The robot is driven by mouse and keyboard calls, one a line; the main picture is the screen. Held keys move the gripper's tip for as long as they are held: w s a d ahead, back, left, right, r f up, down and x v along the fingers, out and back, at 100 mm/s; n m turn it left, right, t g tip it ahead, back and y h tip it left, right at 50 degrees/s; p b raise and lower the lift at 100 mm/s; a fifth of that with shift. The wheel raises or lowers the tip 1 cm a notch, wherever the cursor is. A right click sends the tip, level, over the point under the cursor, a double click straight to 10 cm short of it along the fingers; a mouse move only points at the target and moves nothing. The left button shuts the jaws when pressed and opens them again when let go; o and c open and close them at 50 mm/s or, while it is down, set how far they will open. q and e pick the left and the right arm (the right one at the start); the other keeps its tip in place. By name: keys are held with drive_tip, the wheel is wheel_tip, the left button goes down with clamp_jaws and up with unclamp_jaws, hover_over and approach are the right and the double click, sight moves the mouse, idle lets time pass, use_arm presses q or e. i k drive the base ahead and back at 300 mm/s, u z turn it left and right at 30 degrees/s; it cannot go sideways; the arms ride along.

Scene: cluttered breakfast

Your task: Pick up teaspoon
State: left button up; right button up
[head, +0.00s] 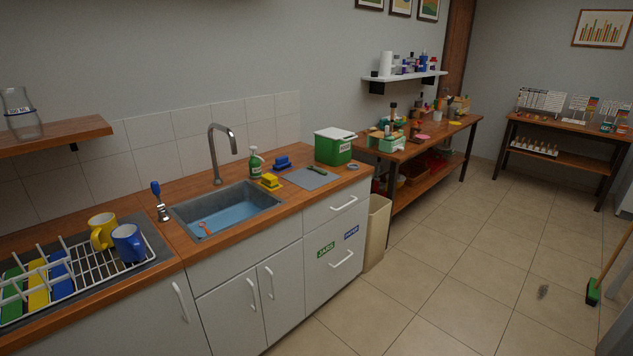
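No thing in the head view is clearly a teaspoon. A small orange-red object (205,228) with a thin shape lies in the blue-floored sink (262,207), near its left end. It is too small to tell whether it is a spoon. Neither of my grippers shows in this view.
A dish rack (85,272) with a yellow mug (102,232) and a blue mug (129,243) stands left of the sink. A tap (214,155) rises behind it. A green box (333,150) and grey mat (307,180) lie right. The floor in front is largely clear.

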sight(320, 171)
drive_tip(key=z, duration=0.75)
drive_tip(key=i, duration=2.25)
drive_tip(key=u, duration=1.4)
drive_tip(key=i, duration=0.65)
drive_tip(key=u, duration=0.6)
